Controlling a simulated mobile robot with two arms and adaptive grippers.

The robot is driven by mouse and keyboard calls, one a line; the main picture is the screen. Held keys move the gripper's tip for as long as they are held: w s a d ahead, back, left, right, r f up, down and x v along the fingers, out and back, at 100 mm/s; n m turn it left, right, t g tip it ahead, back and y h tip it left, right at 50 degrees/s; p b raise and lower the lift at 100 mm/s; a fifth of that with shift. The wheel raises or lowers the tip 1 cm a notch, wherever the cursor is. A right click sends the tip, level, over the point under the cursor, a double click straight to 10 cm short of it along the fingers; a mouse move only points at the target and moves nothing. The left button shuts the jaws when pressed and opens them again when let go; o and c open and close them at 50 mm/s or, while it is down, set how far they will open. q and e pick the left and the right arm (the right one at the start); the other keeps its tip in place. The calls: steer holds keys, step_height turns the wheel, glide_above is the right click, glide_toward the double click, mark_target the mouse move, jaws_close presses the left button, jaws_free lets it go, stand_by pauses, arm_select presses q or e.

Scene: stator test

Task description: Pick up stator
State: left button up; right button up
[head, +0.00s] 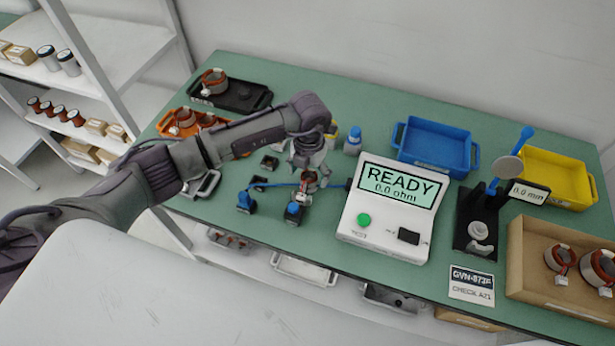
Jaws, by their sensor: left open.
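My left gripper (309,168) points down over the middle of the green table (360,115), beside the tester. It is open. A small copper-and-grey stator (309,183) is right at its fingertips; I cannot tell whether the fingers touch it. Other stators show: one (213,79) in the black tray at the back left, some (183,117) in the orange tray, partly hidden by my arm, and two, a left one (561,259) and a right one (600,266), in the cardboard box at the right. My right gripper is not in view.
The white tester (385,238) reads "READY 0.0 ohm". Blue clamps (245,202) with a cable lie left of it. Shelves (110,60) are at left.

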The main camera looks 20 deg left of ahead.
arm_select(q)
steer(key=shift+f, duration=0.6)
steer(key=c, duration=1.3)
steer(key=shift+r, duration=0.1)
steer(key=shift+c, duration=0.2)
